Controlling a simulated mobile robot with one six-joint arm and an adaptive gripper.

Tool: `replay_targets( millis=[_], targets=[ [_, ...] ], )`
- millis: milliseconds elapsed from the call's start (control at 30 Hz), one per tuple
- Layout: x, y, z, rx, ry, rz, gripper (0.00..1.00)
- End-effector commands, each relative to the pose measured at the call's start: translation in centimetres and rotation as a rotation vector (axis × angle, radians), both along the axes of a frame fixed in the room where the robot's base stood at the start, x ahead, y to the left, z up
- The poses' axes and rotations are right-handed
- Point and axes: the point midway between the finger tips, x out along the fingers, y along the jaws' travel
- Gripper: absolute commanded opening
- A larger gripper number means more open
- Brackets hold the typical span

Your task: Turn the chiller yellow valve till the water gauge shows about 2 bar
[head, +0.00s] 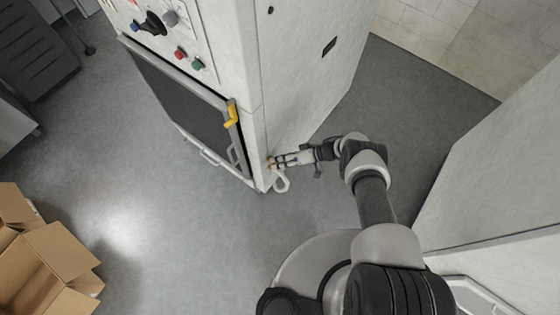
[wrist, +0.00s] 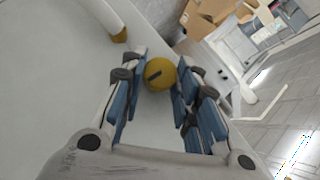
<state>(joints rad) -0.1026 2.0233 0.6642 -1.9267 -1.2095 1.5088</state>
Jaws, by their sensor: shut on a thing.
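The yellow valve (wrist: 160,74) is a round knob with a dark slot, seen between my fingers in the wrist view. My gripper (wrist: 152,82) has a blue-padded finger on each side of it and is shut on it. In the head view, my gripper (head: 273,162) reaches the lower corner of the white chiller cabinet (head: 310,85). The valve is small there and mostly hidden by the fingers. I cannot make out the water gauge in either view.
A white pipe (head: 281,183) curves out just below my gripper. A yellow handle (head: 231,113) sits on the cabinet's door frame. Open cardboard boxes (head: 50,262) lie at the lower left. A pale panel (head: 500,165) stands right of my arm. Grey floor (head: 170,215) is clear left of the cabinet.

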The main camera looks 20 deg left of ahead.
Motion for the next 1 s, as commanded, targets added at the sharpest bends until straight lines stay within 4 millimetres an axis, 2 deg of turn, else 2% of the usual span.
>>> replay_targets(
  millis=[400,433,733,1000],
  targets=[
    [0.17,0.09,0.15,0.005,0.003,-0.003,0.05],
    [0.18,0.09,0.15,0.005,0.003,-0.002,0.29],
    [0.09,0.06,0.07,0.004,0.004,-0.001,0.49],
    [0.06,0.02,0.05,0.003,0.003,-0.002,0.49]
  ],
)
